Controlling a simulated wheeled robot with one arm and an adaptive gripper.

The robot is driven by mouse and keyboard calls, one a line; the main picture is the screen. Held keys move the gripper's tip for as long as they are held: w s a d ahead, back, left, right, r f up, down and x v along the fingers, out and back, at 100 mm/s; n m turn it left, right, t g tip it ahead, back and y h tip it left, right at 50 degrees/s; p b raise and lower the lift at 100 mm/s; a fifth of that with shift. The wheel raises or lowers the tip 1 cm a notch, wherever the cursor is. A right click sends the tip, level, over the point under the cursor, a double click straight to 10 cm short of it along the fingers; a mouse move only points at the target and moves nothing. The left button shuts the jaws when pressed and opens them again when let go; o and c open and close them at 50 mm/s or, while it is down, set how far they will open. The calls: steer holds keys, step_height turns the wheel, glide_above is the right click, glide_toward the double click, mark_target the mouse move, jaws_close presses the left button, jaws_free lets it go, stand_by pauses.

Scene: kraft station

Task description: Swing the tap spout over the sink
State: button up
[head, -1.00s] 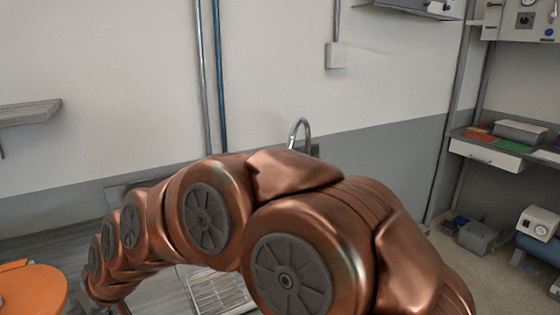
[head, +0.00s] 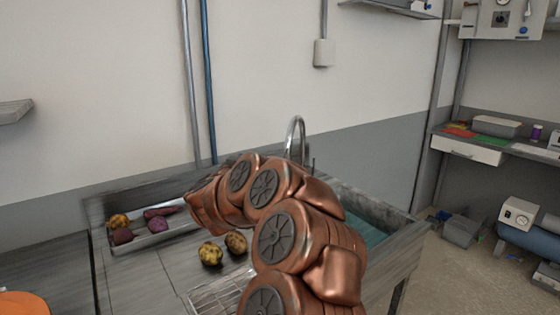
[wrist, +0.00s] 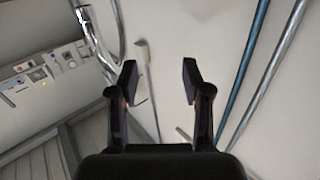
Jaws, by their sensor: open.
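The tap (head: 295,135) has a chrome gooseneck spout that rises behind my arm at the back of the sink unit. Its base is hidden by my arm. The sink basin (head: 373,236) shows to the right of my arm, with blue-green inside; part of it is covered by the arm. In the wrist view, a curved chrome tube that looks like the tap (wrist: 88,25) is at the upper left, outside the fingers. My gripper (wrist: 158,82) is open, with nothing between its fingertips. In the head view it is hidden behind my arm.
A tray (head: 190,228) with several vegetables sits at the left of the counter. Two potatoes (head: 236,242) lie by a wire rack (head: 210,296). Grey and blue pipes (head: 208,90) run up the wall. An orange round surface (head: 22,304) is at the lower left.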

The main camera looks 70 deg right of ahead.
mark_target(287, 158)
steer(key=shift+s+d+f+m+g+p, duration=0.15)
steer(key=shift+s+d+f+m+g, duration=0.4)
steer(key=shift+s+d, duration=1.1)
steer(key=shift+s+d+m+g+p, duration=0.25)
steer(key=shift+s+d+g, duration=0.75)
steer(key=shift+d, duration=1.25)
steer(key=shift+s+d+f+m+g+p, duration=0.1)
steer(key=shift+s+d+f+m+g, duration=0.25)
steer(key=shift+s+d+g, duration=0.85)
steer(key=shift+d+t, duration=0.45)
steer(key=shift+d, duration=0.3)
steer(key=shift+c, duration=0.2)
jaws_close()
